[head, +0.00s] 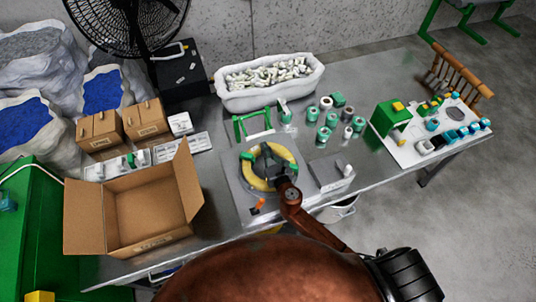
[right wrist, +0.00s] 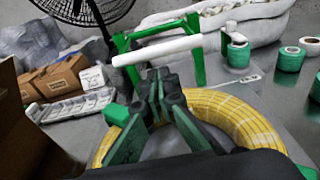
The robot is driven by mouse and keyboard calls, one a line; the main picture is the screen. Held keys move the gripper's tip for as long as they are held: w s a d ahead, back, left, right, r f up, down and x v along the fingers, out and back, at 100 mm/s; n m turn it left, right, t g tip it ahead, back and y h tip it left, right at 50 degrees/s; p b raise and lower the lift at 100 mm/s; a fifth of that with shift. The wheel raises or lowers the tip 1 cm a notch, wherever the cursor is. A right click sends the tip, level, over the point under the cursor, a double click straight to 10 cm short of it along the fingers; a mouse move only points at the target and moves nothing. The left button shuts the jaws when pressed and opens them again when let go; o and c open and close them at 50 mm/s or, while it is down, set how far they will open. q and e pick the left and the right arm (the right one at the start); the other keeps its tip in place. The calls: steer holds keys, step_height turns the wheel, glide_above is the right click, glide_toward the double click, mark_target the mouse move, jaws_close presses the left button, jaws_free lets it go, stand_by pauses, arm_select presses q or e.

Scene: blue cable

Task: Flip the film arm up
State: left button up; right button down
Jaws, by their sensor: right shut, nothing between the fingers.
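The film arm (head: 242,130) is a green frame with a white roller across it, standing behind the yellow coil in the head view. In the right wrist view its white roller (right wrist: 155,50) crosses just beyond my fingertips, with green uprights at both sides. The yellow cable coil (head: 255,184) lies on a round green holder on a grey machine plate. My right gripper (head: 272,160) is over the coil, shut and empty, pointing toward the film arm. In the right wrist view its fingertips (right wrist: 160,82) appear just below the roller; contact cannot be told. My left gripper is not in view.
An open cardboard box (head: 150,215) stands left of the machine. A white bin of small parts (head: 225,92) is behind it. Several green and white spools (head: 312,113) stand to the right. A grey box (head: 326,174) sits right of the coil.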

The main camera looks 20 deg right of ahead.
steer(key=w, duration=0.4)
steer(key=shift+f, duration=0.3)
steer(key=shift+a, duration=0.1)
